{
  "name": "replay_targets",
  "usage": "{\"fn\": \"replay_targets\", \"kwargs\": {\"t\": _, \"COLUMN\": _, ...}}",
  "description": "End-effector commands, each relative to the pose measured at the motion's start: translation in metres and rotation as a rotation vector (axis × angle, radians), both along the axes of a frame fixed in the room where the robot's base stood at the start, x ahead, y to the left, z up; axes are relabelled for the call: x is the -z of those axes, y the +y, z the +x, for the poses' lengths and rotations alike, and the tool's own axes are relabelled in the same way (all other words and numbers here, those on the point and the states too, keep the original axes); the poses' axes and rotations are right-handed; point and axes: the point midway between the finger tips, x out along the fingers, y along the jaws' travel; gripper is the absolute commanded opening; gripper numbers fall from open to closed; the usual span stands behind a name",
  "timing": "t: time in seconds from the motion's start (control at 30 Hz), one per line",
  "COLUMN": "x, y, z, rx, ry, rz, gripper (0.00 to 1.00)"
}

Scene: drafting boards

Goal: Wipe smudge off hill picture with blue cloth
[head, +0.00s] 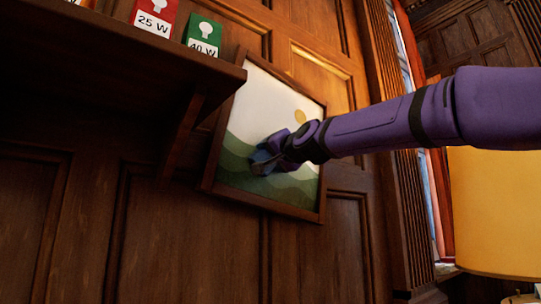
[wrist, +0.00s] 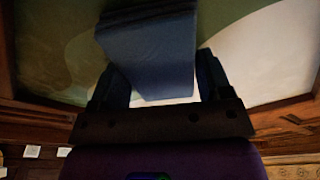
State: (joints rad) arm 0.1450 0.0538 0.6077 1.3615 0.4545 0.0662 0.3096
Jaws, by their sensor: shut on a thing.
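The hill picture (head: 283,100) hangs on the wood-panelled wall in a brown frame, with green hills, a pale sky and a yellow sun. It also fills the upper part of the wrist view (wrist: 55,50). My gripper (head: 268,160) is at the hills, low in the picture. In the wrist view my gripper (wrist: 155,90) is shut on a folded blue cloth (wrist: 150,50), which lies against or very near the picture; I cannot tell if it touches. In the head view the cloth (head: 262,158) shows small and dark.
A dark wooden shelf (head: 120,60) juts out left of the picture, with a red 25 W box (head: 153,15) and a green 40 W box (head: 203,35) on it. A yellow lampshade (head: 495,210) stands at the right, below my arm.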

Motion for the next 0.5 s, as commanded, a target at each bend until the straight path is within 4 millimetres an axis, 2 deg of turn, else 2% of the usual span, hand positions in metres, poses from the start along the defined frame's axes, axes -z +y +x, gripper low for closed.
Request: {"fn": "replay_targets", "kwargs": {"t": 0.5, "x": 0.005, "y": -0.021, "z": 0.016, "rx": 0.003, "ry": 0.001, "rz": 0.001, "gripper": 0.53}}
